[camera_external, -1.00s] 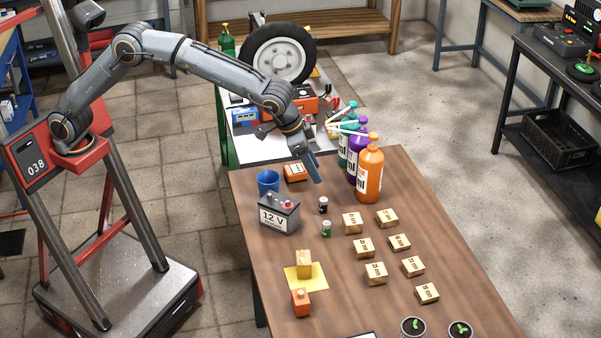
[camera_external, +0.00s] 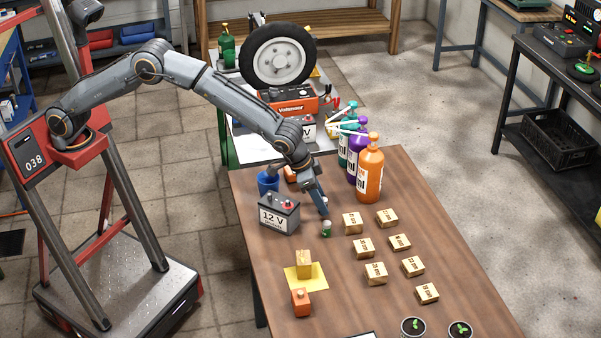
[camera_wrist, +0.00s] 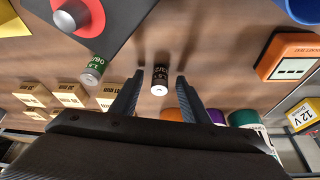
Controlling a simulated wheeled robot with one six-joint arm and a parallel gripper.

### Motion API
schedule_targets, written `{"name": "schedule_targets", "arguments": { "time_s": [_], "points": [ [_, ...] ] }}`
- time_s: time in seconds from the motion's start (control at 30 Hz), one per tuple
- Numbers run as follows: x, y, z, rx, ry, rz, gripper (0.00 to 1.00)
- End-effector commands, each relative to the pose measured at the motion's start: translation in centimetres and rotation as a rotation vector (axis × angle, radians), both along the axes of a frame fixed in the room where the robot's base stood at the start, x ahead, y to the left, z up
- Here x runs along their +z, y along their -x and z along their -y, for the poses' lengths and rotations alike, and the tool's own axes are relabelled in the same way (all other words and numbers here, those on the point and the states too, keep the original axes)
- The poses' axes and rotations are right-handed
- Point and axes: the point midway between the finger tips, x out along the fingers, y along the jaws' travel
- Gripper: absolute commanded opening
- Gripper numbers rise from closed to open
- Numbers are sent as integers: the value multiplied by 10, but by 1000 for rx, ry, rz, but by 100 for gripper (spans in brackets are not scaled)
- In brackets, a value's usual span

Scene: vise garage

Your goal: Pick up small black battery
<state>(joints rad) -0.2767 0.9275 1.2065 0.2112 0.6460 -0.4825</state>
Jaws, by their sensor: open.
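The small black battery (camera_wrist: 160,80) stands on the wooden table in the wrist view, centred between the spread fingers of my gripper (camera_wrist: 157,88). I cannot tell whether the fingers are level with it. In the external view my gripper (camera_external: 323,208) is low over the table and hides most or all of the black battery. A green battery (camera_external: 327,229) stands just in front of the fingertips; it also shows in the wrist view (camera_wrist: 93,70) to the left of the black one. My gripper is open and holds nothing.
A 12 V battery (camera_external: 280,213) and a blue cup (camera_external: 268,181) stand close on the left. Orange (camera_external: 369,170) and purple bottles stand behind on the right. Several wooden blocks (camera_external: 353,223) lie to the right. An orange box (camera_wrist: 290,57) is near.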

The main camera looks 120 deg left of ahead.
Motion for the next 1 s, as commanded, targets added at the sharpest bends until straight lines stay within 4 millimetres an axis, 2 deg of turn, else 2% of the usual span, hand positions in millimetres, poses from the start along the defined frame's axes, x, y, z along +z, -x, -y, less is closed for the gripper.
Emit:
{"name": "schedule_targets", "arguments": {
  "time_s": [0.27, 0.37, 0.53, 0.83, 1.0],
  "points": [
    [-3, -1, -1, 0, -1, 1, 42],
    [-3, -1, -1, 0, -1, 1, 28],
    [-3, -1, -1, 0, -1, 1, 0],
    [-2, -1, -1, 0, -1, 2, 0],
    [8, -2, -1, 1, -1, 4, 0]
  ]
}}
